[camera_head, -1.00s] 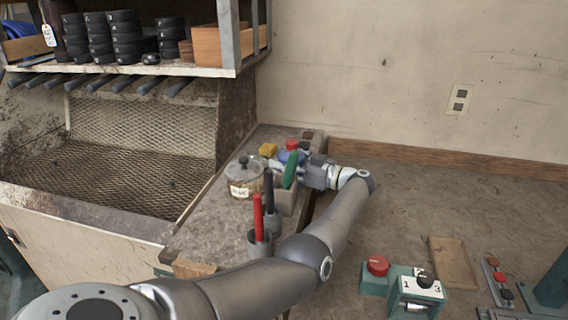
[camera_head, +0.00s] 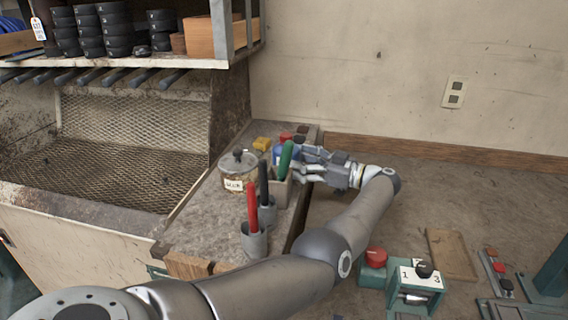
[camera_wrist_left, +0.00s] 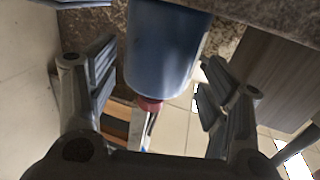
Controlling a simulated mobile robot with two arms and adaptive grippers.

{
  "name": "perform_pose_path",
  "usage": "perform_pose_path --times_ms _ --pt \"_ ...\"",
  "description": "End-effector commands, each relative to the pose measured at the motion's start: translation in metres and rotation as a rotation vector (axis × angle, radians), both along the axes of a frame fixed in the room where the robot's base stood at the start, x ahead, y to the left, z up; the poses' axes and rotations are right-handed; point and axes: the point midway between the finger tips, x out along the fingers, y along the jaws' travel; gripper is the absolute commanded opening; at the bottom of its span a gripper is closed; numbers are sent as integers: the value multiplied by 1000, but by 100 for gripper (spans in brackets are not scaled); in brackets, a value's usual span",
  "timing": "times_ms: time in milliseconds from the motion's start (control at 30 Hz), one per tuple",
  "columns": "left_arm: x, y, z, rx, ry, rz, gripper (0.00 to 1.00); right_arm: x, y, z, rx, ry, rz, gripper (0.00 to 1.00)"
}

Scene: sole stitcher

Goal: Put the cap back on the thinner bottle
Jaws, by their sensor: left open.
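A blue bottle (camera_head: 279,153) stands on the side bench, partly hidden behind a green handle. A small red item (camera_head: 285,137) shows just above or behind it; I cannot tell whether it is a cap. My left gripper (camera_head: 298,164) is open at the bottle's right side. In the left wrist view the blue bottle (camera_wrist_left: 165,45) shows large between the two spread fingers, with no clear grip on it. A red round piece (camera_wrist_left: 150,104) shows by the bottle's end there; I cannot tell whether it is attached. My right gripper is not in view.
A glass glue jar (camera_head: 238,172), a cup with a red-handled tool (camera_head: 252,207), a black handle (camera_head: 264,181) and the green handle (camera_head: 286,160) crowd the left side of the bottle. A yellow block (camera_head: 262,143) lies behind. A control box (camera_head: 414,287) stands at right.

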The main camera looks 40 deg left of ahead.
Motion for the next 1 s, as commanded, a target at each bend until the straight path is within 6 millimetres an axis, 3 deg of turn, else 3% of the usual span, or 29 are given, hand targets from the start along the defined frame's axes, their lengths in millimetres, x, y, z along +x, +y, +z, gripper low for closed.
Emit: perform_pose_path --times_ms 33,133,333,1000 --pt "4 -12 -6 -3 -2 -3 72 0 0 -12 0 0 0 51" --pt "8 -29 -4 -1 -1 -2 72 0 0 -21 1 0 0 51" --pt "12 -44 -2 -1 -1 0 72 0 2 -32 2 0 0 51" --pt "12 -49 0 0 0 1 72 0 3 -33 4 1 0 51"
